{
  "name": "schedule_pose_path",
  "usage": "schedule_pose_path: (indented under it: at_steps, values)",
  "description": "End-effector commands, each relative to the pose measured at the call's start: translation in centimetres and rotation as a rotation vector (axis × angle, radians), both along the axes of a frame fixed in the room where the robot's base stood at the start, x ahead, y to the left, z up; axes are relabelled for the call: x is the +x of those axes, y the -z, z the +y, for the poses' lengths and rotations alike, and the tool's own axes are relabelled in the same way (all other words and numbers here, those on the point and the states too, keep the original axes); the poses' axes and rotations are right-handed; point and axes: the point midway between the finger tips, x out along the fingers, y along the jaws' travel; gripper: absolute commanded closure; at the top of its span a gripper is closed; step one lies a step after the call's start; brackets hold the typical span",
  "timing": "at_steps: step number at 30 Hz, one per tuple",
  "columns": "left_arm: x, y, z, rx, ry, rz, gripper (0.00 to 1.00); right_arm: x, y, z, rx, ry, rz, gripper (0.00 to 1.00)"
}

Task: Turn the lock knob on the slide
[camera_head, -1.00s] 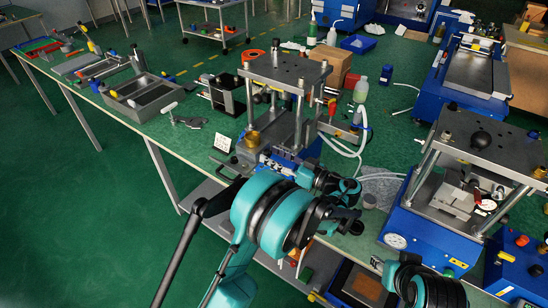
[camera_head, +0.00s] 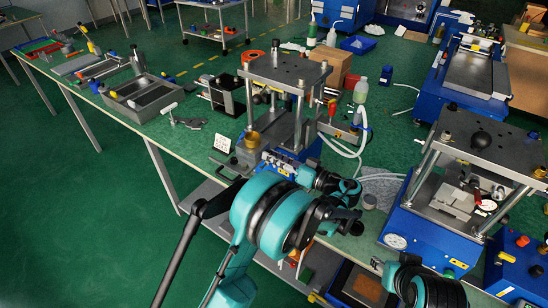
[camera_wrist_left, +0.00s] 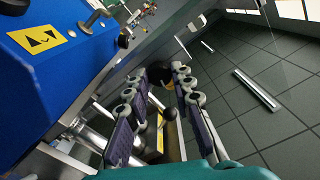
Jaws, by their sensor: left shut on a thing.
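The press with the slide (camera_head: 285,68) stands at the bench's front edge in the head view. My left gripper (camera_head: 278,163) is at the low front of this press, partly hidden by my own wrist. In the left wrist view its two fingers (camera_wrist_left: 165,85) are closed in around a dark round knob (camera_wrist_left: 161,77), which I take for the lock knob. The knob is hidden in the head view. My right arm (camera_head: 425,283) shows at the lower right; its fingers are not clear.
A second press on a blue base (camera_head: 425,240) with a gauge stands to the right. A small white sign (camera_head: 222,144) and a brass cup (camera_head: 252,139) are close to my left gripper. A grey tray (camera_head: 145,97) lies to the left.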

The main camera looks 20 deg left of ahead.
Motion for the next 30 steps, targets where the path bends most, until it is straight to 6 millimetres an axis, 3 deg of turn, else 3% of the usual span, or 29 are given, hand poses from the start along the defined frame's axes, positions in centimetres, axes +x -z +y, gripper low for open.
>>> schedule_pose_path:
  at_steps: [30]
  values:
    - [0.02, 0.11, -0.01, 0.328, 0.0, 0.907, 1.0, 0.0, 0.41, 0.0, 0.0, 0.0, 0.0, 0.6]
